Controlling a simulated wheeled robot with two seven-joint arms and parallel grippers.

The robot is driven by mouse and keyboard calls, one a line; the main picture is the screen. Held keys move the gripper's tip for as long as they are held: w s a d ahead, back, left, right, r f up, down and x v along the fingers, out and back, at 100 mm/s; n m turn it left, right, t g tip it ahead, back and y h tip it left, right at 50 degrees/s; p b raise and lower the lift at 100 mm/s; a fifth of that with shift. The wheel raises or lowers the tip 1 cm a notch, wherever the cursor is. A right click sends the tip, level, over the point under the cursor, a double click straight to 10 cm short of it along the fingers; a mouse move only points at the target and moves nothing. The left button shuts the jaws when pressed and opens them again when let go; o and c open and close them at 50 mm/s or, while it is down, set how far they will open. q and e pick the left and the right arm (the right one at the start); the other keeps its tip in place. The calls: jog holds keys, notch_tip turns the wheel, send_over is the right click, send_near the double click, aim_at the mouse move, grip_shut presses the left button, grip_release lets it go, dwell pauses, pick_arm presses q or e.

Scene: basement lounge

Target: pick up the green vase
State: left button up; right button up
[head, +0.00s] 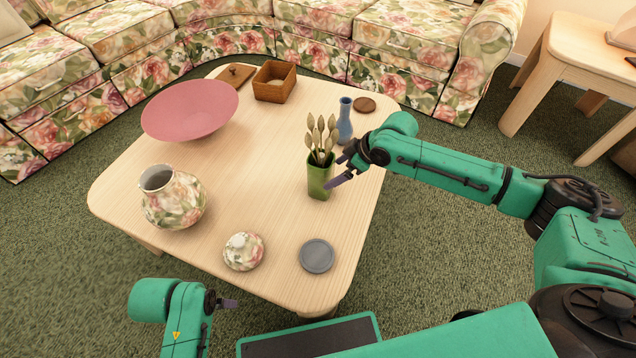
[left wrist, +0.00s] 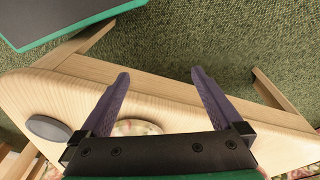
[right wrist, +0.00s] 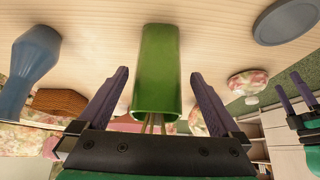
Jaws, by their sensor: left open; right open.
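The green vase (head: 319,181) stands upright on the right part of the light wooden table, with several pale bud-like stems in it. My right gripper (head: 342,170) is open at the vase's right side. In the right wrist view the vase (right wrist: 157,75) lies between the two open fingers of the right gripper (right wrist: 160,95), and I cannot tell whether they touch it. My left gripper (head: 228,303) is off the table's front edge; in the left wrist view its fingers (left wrist: 158,85) are open and empty.
A blue vase (head: 345,122) and brown coaster (head: 364,104) stand behind the green vase.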

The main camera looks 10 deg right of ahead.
jog(key=b+x, duration=0.1)
jog(key=x, duration=0.2)
jog(key=shift+w+a+f+b, duration=0.2)
jog(key=shift+a+f+b, duration=0.05)
jog(key=shift+f+b, duration=0.05)
jog(key=x, duration=0.2)
jog(key=shift+w+a+f+b, duration=0.2)
jog(key=shift+f+b, duration=0.05)
jog(key=shift+b, duration=0.15)
pick_arm(q)
jog(key=d, duration=0.1)
jog(key=w+d+t, duration=0.1)
jog(key=d+r+h, duration=0.1)
jog(key=shift+w+d+m+t, duration=0.1)
jog(key=shift+w+m+t, duration=0.2)
jog(key=shift+w+t, duration=0.1)
pick_arm(e)
jog(key=shift+r, duration=0.1)
jog(key=c, duration=1.4)
